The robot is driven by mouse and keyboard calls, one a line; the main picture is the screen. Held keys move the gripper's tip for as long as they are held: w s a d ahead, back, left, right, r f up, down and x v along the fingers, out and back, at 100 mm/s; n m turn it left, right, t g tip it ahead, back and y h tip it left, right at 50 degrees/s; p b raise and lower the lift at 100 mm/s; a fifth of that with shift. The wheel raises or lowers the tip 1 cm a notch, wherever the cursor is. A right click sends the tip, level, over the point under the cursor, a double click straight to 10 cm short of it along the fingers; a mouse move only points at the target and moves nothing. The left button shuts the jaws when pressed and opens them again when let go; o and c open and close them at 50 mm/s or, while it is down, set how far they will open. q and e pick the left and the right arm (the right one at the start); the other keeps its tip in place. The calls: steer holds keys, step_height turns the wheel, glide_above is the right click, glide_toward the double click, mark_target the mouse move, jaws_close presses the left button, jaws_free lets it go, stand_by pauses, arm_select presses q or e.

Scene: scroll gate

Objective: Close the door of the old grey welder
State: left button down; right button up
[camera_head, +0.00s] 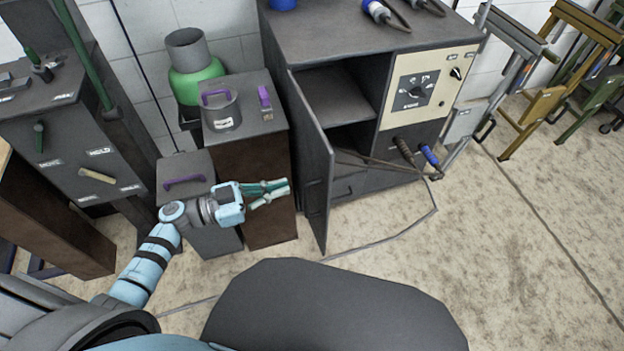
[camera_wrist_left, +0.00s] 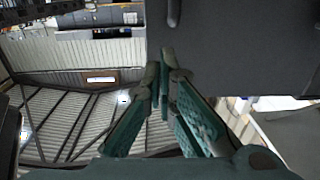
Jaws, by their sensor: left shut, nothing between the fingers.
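The old grey welder (camera_head: 330,32) stands against the wall at the top centre of the head view. Its door (camera_head: 318,165) hangs open on the left side, swung out toward me, and the dark shelved inside shows. My left gripper (camera_head: 288,187) is just left of the door's outer face, pointing at it, with its fingers shut and empty. In the left wrist view the shut fingertips (camera_wrist_left: 166,54) are in front of a plain dark grey panel, which looks like the door (camera_wrist_left: 240,50), with a bar-like handle above them. I cannot tell whether they touch it. My right gripper is not in view.
A brown cabinet (camera_head: 268,200) and a lower grey box (camera_head: 185,165) stand left of the door, close under my left arm. A cable (camera_head: 385,237) lies on the floor by the welder.

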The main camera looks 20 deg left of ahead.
mark_target(325, 176)
arm_select(q)
steer(key=b+x, duration=0.1)
steer(key=x, duration=0.6)
steer(key=shift+w+d+f, duration=0.15)
steer(key=shift+w+d, duration=0.05)
steer(key=shift+d, duration=0.1)
steer(key=shift+w+d, duration=0.15)
steer(key=shift+d, duration=0.05)
